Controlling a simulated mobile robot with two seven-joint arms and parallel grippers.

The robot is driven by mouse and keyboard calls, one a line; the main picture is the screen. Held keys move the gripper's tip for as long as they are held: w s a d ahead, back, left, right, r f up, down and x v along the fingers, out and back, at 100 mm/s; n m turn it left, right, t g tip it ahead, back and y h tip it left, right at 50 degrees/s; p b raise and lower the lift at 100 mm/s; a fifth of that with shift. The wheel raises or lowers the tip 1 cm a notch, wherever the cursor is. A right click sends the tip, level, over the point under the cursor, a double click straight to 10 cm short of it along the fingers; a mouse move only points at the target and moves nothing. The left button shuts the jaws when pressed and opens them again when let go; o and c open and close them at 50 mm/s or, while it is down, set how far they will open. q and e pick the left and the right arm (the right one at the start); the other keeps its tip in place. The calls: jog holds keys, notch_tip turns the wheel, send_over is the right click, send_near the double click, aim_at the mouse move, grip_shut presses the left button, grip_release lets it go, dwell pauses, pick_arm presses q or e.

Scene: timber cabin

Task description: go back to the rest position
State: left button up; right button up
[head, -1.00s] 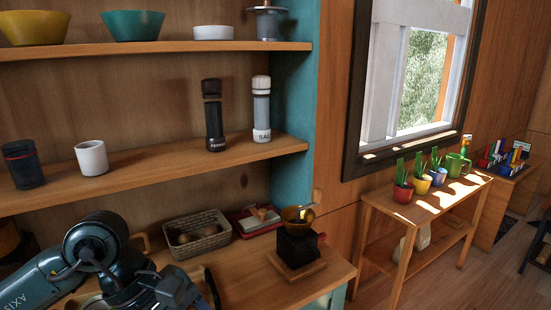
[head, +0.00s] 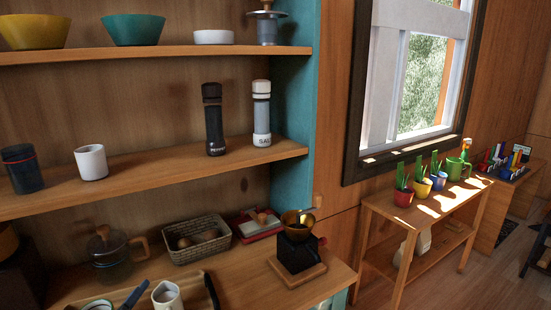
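Neither of my grippers shows in the head view, and no part of my arms is in the picture. Whether they are open or shut cannot be seen. In front of me is a wooden shelf unit. Its lower counter (head: 235,285) holds a glass pot with a wooden handle (head: 108,258), a white jug (head: 167,295) and a coffee grinder with a brass bowl (head: 298,245) on a wooden base.
A wicker basket (head: 196,240) and a red tray (head: 252,232) stand at the back of the counter. The middle shelf (head: 140,174) holds two mills and two cups. A plant table (head: 385,211) stands to the right under the window. Floor (head: 490,275) shows at the far right.

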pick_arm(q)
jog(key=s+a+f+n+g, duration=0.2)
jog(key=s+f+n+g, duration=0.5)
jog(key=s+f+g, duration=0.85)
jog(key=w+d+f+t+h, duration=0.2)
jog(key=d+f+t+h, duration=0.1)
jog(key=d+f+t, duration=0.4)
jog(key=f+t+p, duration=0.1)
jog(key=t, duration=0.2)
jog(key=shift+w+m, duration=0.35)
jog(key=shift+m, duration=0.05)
